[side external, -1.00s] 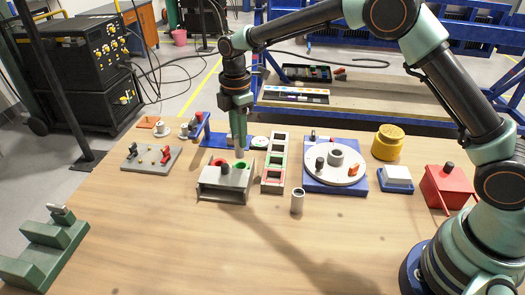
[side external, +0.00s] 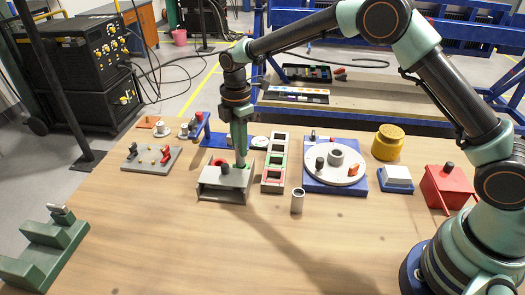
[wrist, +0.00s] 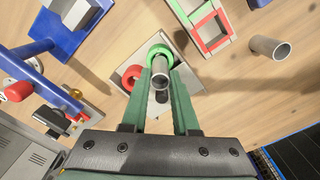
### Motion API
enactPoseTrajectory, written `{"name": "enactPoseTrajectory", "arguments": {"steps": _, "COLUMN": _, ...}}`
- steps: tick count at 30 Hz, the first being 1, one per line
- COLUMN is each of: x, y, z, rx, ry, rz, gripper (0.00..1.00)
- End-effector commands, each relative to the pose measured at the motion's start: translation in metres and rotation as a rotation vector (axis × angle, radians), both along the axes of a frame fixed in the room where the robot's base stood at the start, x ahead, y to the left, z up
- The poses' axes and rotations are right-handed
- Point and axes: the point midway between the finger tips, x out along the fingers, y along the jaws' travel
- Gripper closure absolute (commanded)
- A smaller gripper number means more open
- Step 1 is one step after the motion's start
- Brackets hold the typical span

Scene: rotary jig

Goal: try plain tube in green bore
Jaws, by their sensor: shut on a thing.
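My gripper (side external: 240,162) points down at the right bore of a grey block (side external: 222,192) and is shut on a plain grey tube (wrist: 160,80). In the wrist view the tube sits between my green fingers, its open end facing the camera. The green bore (wrist: 160,51) shows as a ring just beyond the tube, partly covered by it. In the side view my fingers hide the green bore and the tube. I cannot tell whether the tube's lower end is inside the bore. The red bore (side external: 219,162) lies just left, beside my gripper.
Another grey tube (side external: 297,201) stands on the table to the right. A framed rack (side external: 273,164) stands right of the block, with the round rotary table (side external: 335,166) beyond it. A peg plate (side external: 151,158) lies at left.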

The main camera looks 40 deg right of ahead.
Motion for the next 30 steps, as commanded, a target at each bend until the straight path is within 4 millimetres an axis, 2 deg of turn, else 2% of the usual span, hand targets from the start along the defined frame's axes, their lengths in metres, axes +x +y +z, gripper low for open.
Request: {"name": "enactPoseTrajectory", "arguments": {"steps": 30, "x": 0.000, "y": 0.000, "z": -0.019, "rx": 0.000, "ry": 0.001, "rz": 0.000, "gripper": 1.00}}
